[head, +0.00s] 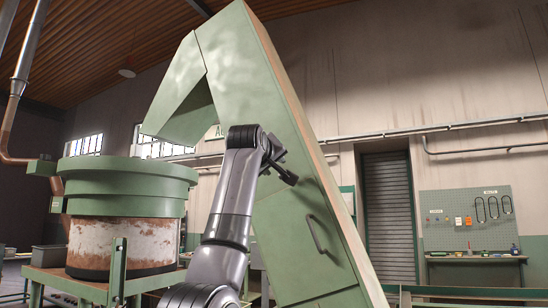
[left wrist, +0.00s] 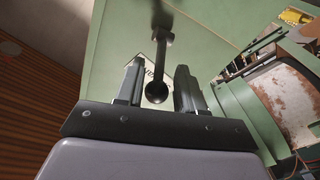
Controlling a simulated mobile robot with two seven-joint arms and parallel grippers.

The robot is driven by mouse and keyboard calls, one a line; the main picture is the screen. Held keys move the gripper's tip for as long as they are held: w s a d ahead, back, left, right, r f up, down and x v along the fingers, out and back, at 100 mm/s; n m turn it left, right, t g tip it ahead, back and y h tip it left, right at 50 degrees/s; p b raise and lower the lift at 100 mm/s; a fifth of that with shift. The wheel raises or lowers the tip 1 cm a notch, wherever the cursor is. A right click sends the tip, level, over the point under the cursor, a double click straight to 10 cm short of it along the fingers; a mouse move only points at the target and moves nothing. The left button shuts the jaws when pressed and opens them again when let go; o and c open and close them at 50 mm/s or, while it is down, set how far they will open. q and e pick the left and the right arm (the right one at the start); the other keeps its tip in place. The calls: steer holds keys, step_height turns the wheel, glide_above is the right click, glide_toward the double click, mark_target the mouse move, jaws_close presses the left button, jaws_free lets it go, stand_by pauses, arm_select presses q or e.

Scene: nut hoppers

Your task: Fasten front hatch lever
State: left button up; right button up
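The front hatch lever is a dark rod with a black ball knob (left wrist: 156,92), in front of a green panel in the left wrist view. My left gripper's two fingers (left wrist: 160,88) are apart, with the knob in the gap between them. Neither finger visibly presses on the knob. In the head view my left arm rises from the bottom to the dark gripper (head: 272,152) at the green sloped housing (head: 265,90). There, gripper and lever overlap and are hard to separate. My right gripper is in neither view.
A green door with a bar handle (head: 316,235) sits below the lever on the housing. A green-rimmed round hopper (head: 127,178) stands at the left on a green frame. A pegboard (head: 468,218) and bench are far right.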

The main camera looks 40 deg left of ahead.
arm_select(q)
steer(key=shift+p+x, duration=0.35)
steer(key=shift+x, duration=0.6)
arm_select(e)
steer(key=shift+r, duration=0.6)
